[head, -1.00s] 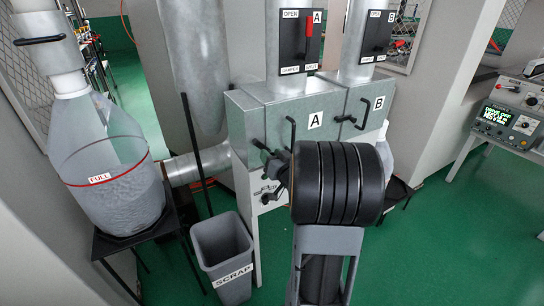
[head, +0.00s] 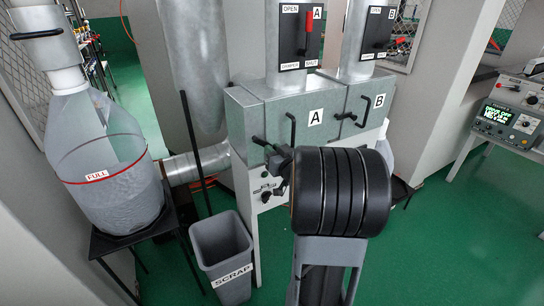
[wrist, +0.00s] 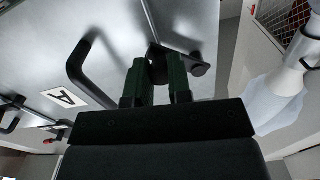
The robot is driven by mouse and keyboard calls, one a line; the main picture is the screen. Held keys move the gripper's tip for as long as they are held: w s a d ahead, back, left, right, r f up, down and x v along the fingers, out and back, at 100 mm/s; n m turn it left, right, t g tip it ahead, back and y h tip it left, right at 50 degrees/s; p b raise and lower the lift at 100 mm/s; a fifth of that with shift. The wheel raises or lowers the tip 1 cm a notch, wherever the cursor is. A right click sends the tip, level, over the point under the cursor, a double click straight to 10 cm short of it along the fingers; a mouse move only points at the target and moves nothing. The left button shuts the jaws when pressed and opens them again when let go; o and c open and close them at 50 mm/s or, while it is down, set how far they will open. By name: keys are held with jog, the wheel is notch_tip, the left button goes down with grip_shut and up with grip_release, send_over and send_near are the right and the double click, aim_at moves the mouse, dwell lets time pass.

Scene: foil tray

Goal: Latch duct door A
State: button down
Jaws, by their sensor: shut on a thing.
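Duct door A (head: 268,117) is a grey metal panel with an "A" label and a black bar handle (head: 291,128). It looks closed against its housing. Its black latch lever (head: 259,141) is at the door's lower left in the head view. In the wrist view the latch's round pivot (wrist: 199,68) shows to the right of the fingers. My gripper (wrist: 157,70) has its two green fingers shut on the lever, hiding part of it. In the head view my gripper (head: 281,162) is mostly hidden behind my arm. I cannot tell whether the latch is fully engaged.
Door B (head: 366,103) with its own latch (head: 345,117) is to the right. A grey scrap bin (head: 222,255) and a bag marked "FULL" (head: 105,195) stand at left. A control panel (head: 510,118) is at far right. Green floor is free at lower right.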

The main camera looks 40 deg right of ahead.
jog(key=n+b, duration=0.1)
jog(key=r+n+b, duration=0.1)
jog(key=n, duration=0.1)
jog(key=shift+s+d+n+b, duration=0.1)
jog(key=shift+d+n+b, duration=0.2)
jog(key=shift+d, duration=0.1)
jog(key=shift+d+r+n+b, duration=0.1)
jog(key=shift+r+n+b, duration=0.5)
jog(key=shift+n, duration=0.45)
jog(key=shift+d+r+n+b, duration=0.1)
jog(key=shift+r+n+b, duration=0.45)
jog(key=shift+n, duration=0.5)
jog(key=c, duration=1.1)
grip_release()
jog(key=shift+o, duration=0.2)
jog(key=s+a, duration=0.2)
jog(key=s, duration=1.1)
jog(key=shift+s, duration=0.35)
jog(key=shift+d, duration=0.1)
